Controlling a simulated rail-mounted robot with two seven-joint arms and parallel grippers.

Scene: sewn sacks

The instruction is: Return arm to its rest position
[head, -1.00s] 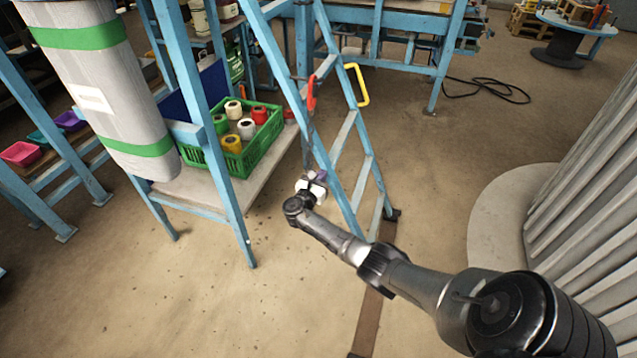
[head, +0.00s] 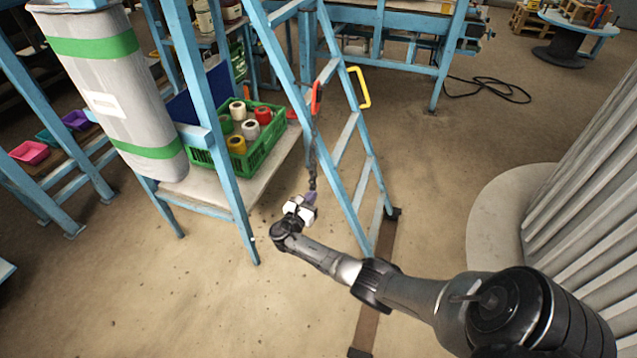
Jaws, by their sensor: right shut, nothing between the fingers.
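My right arm comes in from the lower right. Its gripper (head: 308,201) is small in the picture, with white and purplish parts at its end. It is shut and empty, in front of the blue ladder frame (head: 348,140) and low beside it. A dark chain or cord (head: 313,165) hangs from a red handle (head: 316,98) on the ladder. Its lower end overlaps the gripper in the picture; I cannot tell whether they touch. My left arm and gripper are not in view.
A green crate (head: 270,146) with several thread cones sits on a low shelf left of the gripper. A grey sack with green bands (head: 110,100) hangs at the upper left. A ribbed grey column (head: 590,190) stands at the right. The floor at the lower left is clear.

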